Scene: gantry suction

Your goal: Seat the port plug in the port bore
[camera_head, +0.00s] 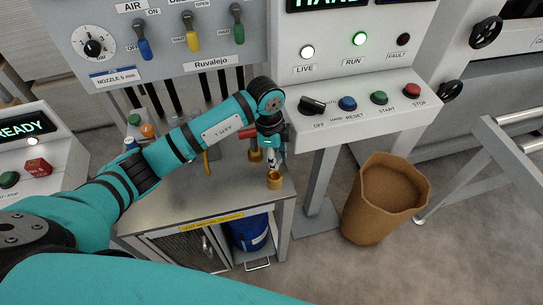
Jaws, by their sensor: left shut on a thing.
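My left gripper (271,158) reaches in over the right end of the grey workbench. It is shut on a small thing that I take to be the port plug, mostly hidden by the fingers. Just below the fingertips in the picture, a short brass cylinder with a dark round opening in its top (274,180) stands upright near the bench's right edge; it looks like the port bore. I cannot tell whether the held thing touches it. Another brass piece (255,155) stands just behind and left of the gripper. My right gripper is not in view.
The grey workbench (190,205) has clear room in front of the gripper. Small bottles (147,131) stand at its back left. A control panel with knob and buttons (348,104) overhangs at right. A brown bin (372,218) stands on the floor at right.

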